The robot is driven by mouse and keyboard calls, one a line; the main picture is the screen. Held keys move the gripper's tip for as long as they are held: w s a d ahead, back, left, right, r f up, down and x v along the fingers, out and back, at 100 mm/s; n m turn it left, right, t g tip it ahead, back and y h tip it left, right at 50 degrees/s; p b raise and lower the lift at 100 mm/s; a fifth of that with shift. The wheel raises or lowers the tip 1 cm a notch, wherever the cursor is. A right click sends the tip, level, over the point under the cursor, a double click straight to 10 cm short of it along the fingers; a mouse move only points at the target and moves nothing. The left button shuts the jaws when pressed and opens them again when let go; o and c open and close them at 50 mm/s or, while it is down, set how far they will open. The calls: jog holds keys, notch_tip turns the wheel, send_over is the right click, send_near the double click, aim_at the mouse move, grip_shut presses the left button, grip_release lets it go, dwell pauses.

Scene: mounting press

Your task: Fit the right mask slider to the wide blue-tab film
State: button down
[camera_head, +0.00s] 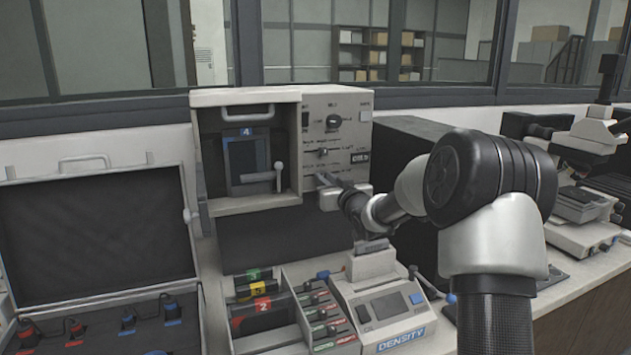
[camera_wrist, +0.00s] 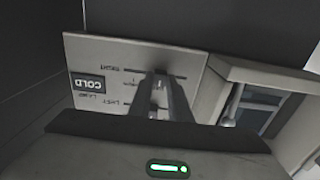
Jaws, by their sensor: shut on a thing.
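My gripper (camera_head: 326,180) is at the front panel (camera_head: 345,105) of the press, with its fingers close together at the lower slider. In the wrist view the fingers (camera_wrist: 161,76) meet the panel at the slot marked RIGHT, which reads upside down there. The right mask slider's knob is mostly hidden between them. The other mask slider (camera_head: 322,153) sits just above and is free. The blue-tab film (camera_head: 246,132), marked 4, is in the press's lit-side window bay (camera_head: 247,162) on the left. The film's edges against the masks are too small to judge.
A lever handle (camera_head: 279,170) stands beside the film window. Below are a rack of numbered films (camera_head: 262,305) and a densitometer (camera_head: 385,308). An open case (camera_head: 95,225) lies at left. Microscopes (camera_head: 590,150) stand at right.

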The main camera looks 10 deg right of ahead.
jog(key=shift+w+d, duration=0.1)
jog(key=shift+d, duration=0.2)
jog(key=c, duration=1.9)
grip_release()
jog(key=s+d, duration=0.1)
jog(key=s, duration=0.4)
jog(key=s+d, duration=0.1)
jog(key=s, duration=0.5)
jog(key=s+d, duration=0.1)
jog(key=s, duration=0.5)
jog(key=shift+s+d, duration=0.1)
jog(key=shift+d, duration=0.05)
